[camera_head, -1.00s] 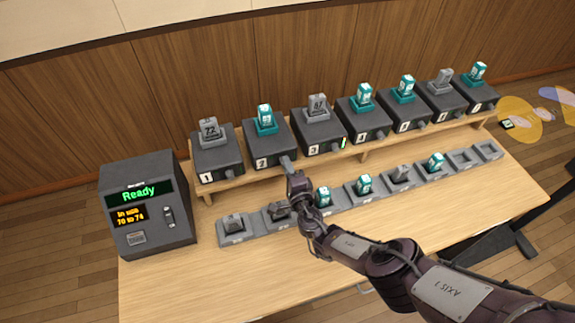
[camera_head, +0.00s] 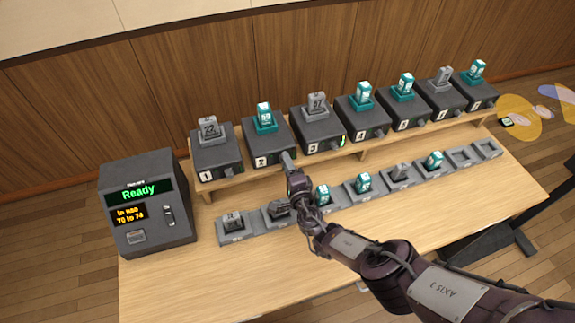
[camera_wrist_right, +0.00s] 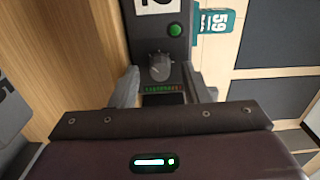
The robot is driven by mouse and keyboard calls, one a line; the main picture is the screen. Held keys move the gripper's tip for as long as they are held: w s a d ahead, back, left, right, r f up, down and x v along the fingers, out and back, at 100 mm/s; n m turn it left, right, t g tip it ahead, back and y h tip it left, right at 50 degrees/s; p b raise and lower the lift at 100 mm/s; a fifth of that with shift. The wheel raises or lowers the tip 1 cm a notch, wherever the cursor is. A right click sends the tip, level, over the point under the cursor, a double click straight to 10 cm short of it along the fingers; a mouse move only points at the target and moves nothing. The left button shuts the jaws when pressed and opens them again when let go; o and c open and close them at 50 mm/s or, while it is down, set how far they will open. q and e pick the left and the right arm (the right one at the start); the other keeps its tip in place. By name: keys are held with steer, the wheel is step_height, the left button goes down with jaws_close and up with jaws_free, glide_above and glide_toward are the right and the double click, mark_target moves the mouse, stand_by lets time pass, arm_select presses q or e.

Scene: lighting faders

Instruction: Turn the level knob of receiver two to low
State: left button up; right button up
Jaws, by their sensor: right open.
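Receiver two (camera_head: 265,143) is a dark box on the raised shelf, marked 2, with a teal and white pack (camera_head: 264,117) in its top. Its level knob (camera_wrist_right: 159,68) is a round grey knob in the right wrist view, between a green light (camera_wrist_right: 175,30) and a small row of coloured marks (camera_wrist_right: 161,89). My right gripper (camera_head: 289,163) is at the lower right front of receiver two and hides the knob in the head view. Its fingers are apart, one on each side of the knob; I cannot tell whether they touch it. My left gripper is out of view.
Other numbered receivers, such as receiver one (camera_head: 216,158) and receiver three (camera_head: 318,135), stand close on either side. Charging cradles (camera_head: 236,231) line the table below. A "Ready" console (camera_head: 148,205) stands at the left. The front of the wooden table (camera_head: 200,285) is clear.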

steer(key=p+v, duration=0.4)
steer(key=v, duration=0.3)
steer(key=shift+s+p, duration=0.35)
steer(key=shift+d, duration=0.1)
